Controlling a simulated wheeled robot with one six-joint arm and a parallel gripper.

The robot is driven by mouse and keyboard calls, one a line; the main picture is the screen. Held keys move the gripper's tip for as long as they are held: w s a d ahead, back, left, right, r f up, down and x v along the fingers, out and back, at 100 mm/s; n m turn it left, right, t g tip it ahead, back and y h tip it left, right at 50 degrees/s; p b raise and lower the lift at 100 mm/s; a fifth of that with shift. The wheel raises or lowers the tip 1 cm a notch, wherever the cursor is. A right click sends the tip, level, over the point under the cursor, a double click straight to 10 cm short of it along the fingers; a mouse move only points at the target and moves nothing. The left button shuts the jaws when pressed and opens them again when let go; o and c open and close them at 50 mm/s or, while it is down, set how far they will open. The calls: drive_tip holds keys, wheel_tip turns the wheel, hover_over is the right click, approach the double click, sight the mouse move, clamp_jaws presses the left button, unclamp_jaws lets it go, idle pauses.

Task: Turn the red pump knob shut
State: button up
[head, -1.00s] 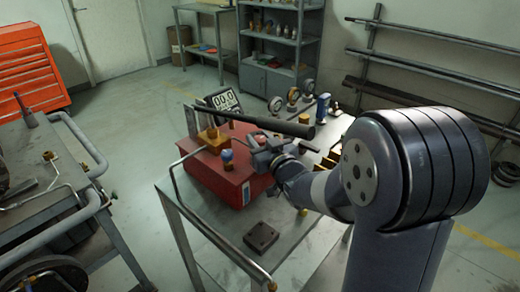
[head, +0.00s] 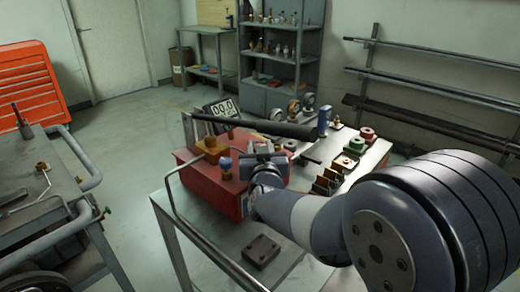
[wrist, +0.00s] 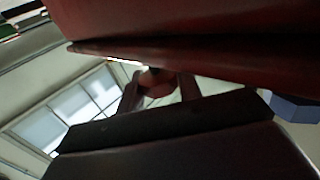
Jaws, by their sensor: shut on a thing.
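The red pump (head: 217,188) is a box on the grey bench, with a long black handle bar (head: 260,127) above it. My gripper (head: 262,160) is at the pump's right end, below the bar. In the wrist view, my gripper (wrist: 160,88) has its two fingers on either side of a small dull-red round knob (wrist: 154,87), shut on it. The knob sits just under the edge of the red pump body (wrist: 190,30). In the head view my gripper and wrist hide the knob.
A blue-topped fitting (head: 225,168) and a brass block (head: 212,148) are on the pump. A digital readout (head: 222,108) stands behind it. A dark square block (head: 261,251) lies at the bench front. Green and red round parts (head: 357,145) sit at right. A metal rail (head: 195,215) edges the bench's left.

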idle(0.5)
drive_tip(key=o, duration=1)
drive_tip(key=shift+c, duration=0.2)
drive_tip(key=shift+s, duration=0.1)
drive_tip(key=s, duration=1)
drive_tip(key=shift+s+p, duration=0.35)
drive_tip(key=shift+p, duration=0.1)
drive_tip(key=shift+d, duration=0.1)
